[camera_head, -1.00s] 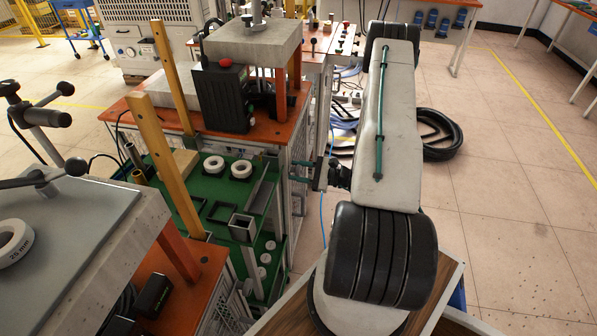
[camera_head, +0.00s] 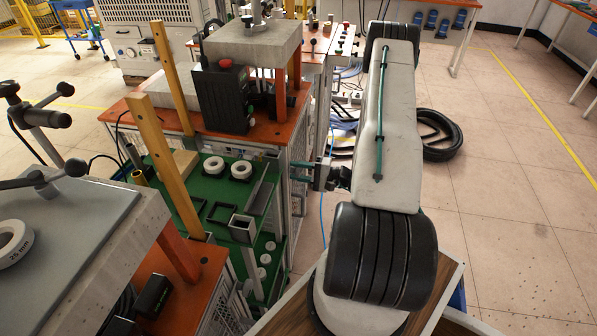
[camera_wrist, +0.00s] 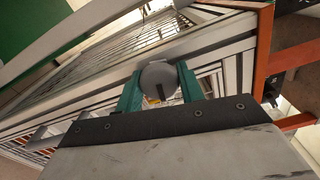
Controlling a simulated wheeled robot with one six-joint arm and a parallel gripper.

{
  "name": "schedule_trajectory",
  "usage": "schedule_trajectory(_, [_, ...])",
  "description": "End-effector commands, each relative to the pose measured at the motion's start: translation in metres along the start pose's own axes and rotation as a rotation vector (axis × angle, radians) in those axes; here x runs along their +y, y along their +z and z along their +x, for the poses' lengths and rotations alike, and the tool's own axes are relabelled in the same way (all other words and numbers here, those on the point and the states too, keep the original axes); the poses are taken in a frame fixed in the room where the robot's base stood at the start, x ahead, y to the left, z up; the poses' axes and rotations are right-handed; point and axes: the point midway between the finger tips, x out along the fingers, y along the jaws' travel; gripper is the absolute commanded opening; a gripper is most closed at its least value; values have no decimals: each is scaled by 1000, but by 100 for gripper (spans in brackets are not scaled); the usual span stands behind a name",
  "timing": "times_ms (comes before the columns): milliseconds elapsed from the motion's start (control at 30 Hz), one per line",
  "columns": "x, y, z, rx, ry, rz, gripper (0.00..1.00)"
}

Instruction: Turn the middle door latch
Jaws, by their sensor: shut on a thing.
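The door latch (camera_wrist: 158,78) is a round grey knob with a dark slot, on the light metal frame of a mesh door (camera_wrist: 120,48) in the wrist view. My gripper (camera_wrist: 158,85) has its teal fingers on either side of the knob, shut on it. In the head view, my gripper (camera_head: 303,171) reaches left to the side of the orange-topped cabinet (camera_head: 290,215). The latch itself is too small and hidden to make out there. I cannot tell from the frames whether it is the middle one.
A green shelf (camera_head: 215,190) with white rings and square tubes lies left of my gripper. A black box (camera_head: 222,97) with a red button stands on the orange top. Black hoses (camera_head: 440,135) lie on the floor at right. The tiled floor at right is mostly clear.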

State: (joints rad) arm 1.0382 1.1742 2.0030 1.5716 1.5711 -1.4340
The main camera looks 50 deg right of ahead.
Motion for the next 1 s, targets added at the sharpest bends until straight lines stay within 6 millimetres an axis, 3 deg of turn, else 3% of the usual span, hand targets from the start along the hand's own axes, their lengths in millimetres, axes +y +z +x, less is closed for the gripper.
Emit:
schedule_trajectory(400, [0,1,0,0,1,-168,15])
schedule_trajectory(933, [0,1,0,0,2,-187,15])
schedule_trajectory(967, [0,0,0,0,2,-187,46])
schedule_trajectory(1000, [0,0,0,0,2,-187,57])
